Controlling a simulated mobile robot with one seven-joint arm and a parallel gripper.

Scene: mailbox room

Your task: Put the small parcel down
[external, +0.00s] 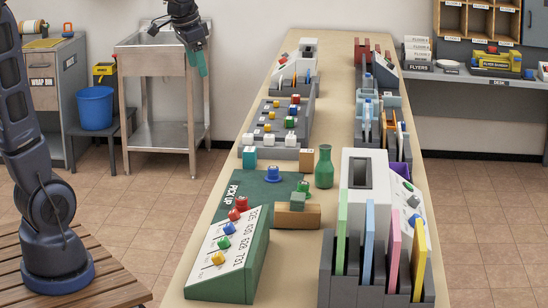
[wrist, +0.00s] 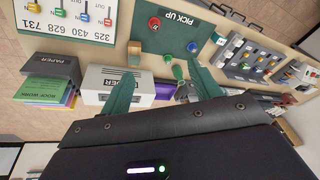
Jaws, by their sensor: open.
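My gripper (external: 196,62) is raised high at the back left in the external view, near the sink and away from the long table. In the wrist view its two teal fingers (wrist: 160,88) are spread apart, and I see no parcel held between them. I cannot tell for certain that this box is the small parcel.
A green bottle (external: 324,167) stands right of the mat. A sloped panel with coloured knobs (external: 228,252) and a rack of coloured folders (external: 375,268) stand at the table's near end. A metal sink (external: 160,70) and blue bucket (external: 95,107) are at the left.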

